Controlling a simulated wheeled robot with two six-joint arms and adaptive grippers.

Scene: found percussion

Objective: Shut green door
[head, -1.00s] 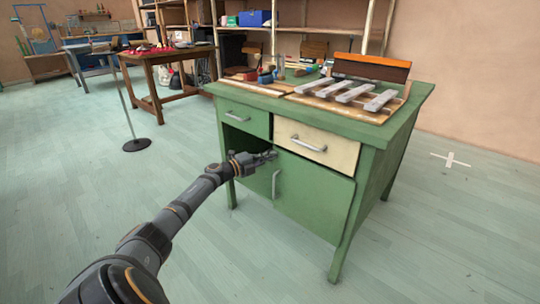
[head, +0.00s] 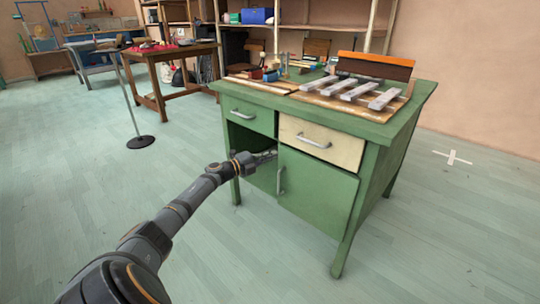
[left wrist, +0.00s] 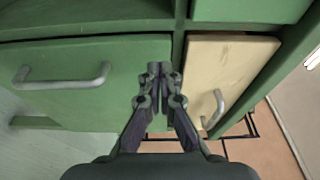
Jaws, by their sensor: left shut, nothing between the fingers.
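The green door (head: 317,195) is the lower right panel of the green desk (head: 425,92). It has a grey handle (head: 280,180) near its left edge. The door looks close to flush with the desk front; I cannot tell whether a small gap is left. My left gripper (head: 273,154) is shut and empty, at the door's upper left corner below the cream drawer. In the left wrist view, the shut fingers (left wrist: 158,72) overlap the corner of the door (left wrist: 110,60), with its handle (left wrist: 62,82) to the left. Contact is unclear. My right gripper is not in view.
The cream drawer (head: 321,143) and a green drawer (head: 248,115) sit above. A dark open compartment (head: 248,140) lies left of the door. Wooden bars (head: 350,92) lie on the desktop. A thin stand (head: 140,142) is at left. The front floor is clear.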

